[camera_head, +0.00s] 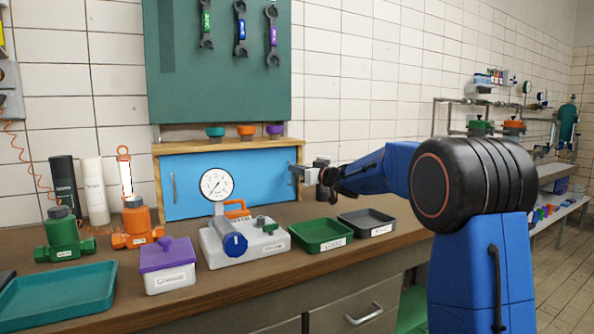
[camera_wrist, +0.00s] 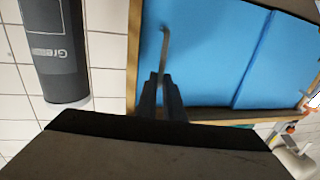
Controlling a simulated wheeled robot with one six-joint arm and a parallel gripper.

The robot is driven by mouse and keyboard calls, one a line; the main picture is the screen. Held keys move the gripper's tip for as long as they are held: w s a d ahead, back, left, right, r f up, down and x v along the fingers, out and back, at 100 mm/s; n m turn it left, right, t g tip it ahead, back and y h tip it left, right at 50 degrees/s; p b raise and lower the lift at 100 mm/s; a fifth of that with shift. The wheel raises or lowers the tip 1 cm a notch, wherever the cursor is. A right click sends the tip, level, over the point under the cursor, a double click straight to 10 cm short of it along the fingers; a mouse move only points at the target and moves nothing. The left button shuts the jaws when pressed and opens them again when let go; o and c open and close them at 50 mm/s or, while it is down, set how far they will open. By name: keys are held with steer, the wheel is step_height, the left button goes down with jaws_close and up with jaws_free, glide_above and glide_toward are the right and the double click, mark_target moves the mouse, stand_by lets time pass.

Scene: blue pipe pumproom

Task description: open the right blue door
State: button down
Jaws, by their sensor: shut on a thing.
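The blue-fronted wooden cabinet stands against the wall in the head view. Its right blue door (camera_head: 262,180) looks closed, flush in the frame. In the wrist view, which looks upside down, this door (camera_wrist: 205,60) carries a slim metal handle (camera_wrist: 164,48) near its outer edge. A seam separates it from the left blue door (camera_wrist: 283,65). My gripper (camera_head: 295,172) is at the right end of the cabinet front. In the wrist view its dark fingers (camera_wrist: 160,85) are shut on the handle. The gripped part of the handle is hidden between the fingers.
A dark grey bottle (camera_wrist: 55,45) stands close beside the cabinet. A gauge (camera_head: 216,185) on a pale pump unit (camera_head: 240,245) stands before the doors. Green (camera_head: 321,235) and grey (camera_head: 367,222) trays lie on the bench below my arm. Small coloured caps sit on the cabinet top.

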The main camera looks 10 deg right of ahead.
steer(key=shift+a, duration=0.1)
steer(key=s+a, duration=0.4)
steer(key=a, duration=1)
steer(key=c, duration=1.9)
jaws_free()
steer(key=v, duration=1.7)
steer(key=shift+s, duration=0.2)
steer(key=shift+d, duration=0.1)
